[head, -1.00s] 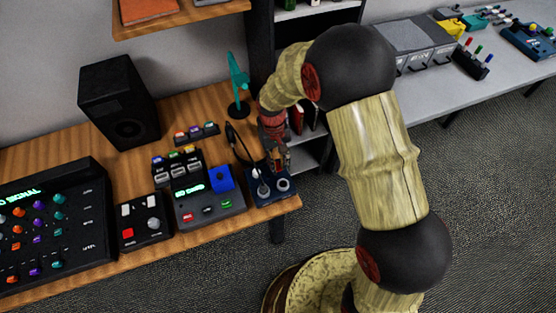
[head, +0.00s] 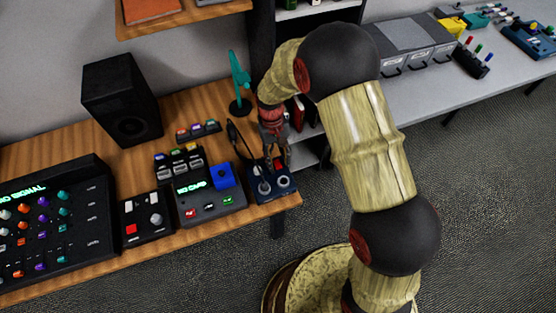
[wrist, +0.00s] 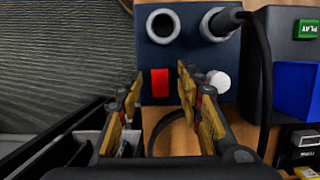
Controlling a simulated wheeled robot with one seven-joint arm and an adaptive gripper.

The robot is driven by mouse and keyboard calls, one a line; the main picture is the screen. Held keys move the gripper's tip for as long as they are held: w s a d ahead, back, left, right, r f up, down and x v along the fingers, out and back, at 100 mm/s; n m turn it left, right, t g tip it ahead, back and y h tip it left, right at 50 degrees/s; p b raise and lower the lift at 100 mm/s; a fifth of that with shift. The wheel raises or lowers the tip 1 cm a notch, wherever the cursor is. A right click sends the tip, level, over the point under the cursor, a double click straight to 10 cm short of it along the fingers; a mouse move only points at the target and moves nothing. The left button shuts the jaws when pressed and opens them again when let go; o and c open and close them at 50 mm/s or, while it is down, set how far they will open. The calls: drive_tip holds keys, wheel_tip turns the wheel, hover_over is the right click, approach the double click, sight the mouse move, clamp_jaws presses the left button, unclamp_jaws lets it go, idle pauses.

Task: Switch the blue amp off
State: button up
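The blue amp (head: 258,197) is a small dark blue box at the right end of the wooden desk. Its top has a red switch (wrist: 160,83), a round white knob (wrist: 219,82), an empty round socket (wrist: 163,25) and a socket with a black cable plug (wrist: 222,21) in it. My gripper (head: 278,163) is over the amp's back side, pointing down. In the wrist view my gripper (wrist: 160,92) has its fingers apart, with the red switch showing between them. Nothing is held. I cannot tell whether a finger touches the amp.
A grey device (head: 208,212) with a blue block stands left of the amp. A teal fan-like object (head: 239,82) and a black speaker (head: 121,98) stand behind. A shelf lies right of the desk.

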sight(277, 162)
drive_tip(key=shift+r, duration=0.1)
drive_tip(key=v, duration=1.1)
drive_tip(key=shift+r, duration=0.35)
drive_tip(key=shift+w, duration=0.2)
drive_tip(key=s+d+r+m+t, duration=0.1)
drive_tip(key=s+d+r+t, duration=0.1)
drive_tip(key=s+d+r, duration=0.3)
drive_tip(key=s+d+r+m+t, duration=0.1)
drive_tip(key=s+d+r+t, duration=0.2)
drive_tip(key=s+r, duration=0.7)
drive_tip(key=s+d+r+m+t, duration=0.1)
drive_tip(key=s+d+r+t, duration=0.2)
drive_tip(key=s+d+r, duration=0.4)
drive_tip(key=shift+s+r+y, duration=0.4)
drive_tip(key=shift+s+r, duration=0.15)
drive_tip(key=shift+r, duration=0.1)
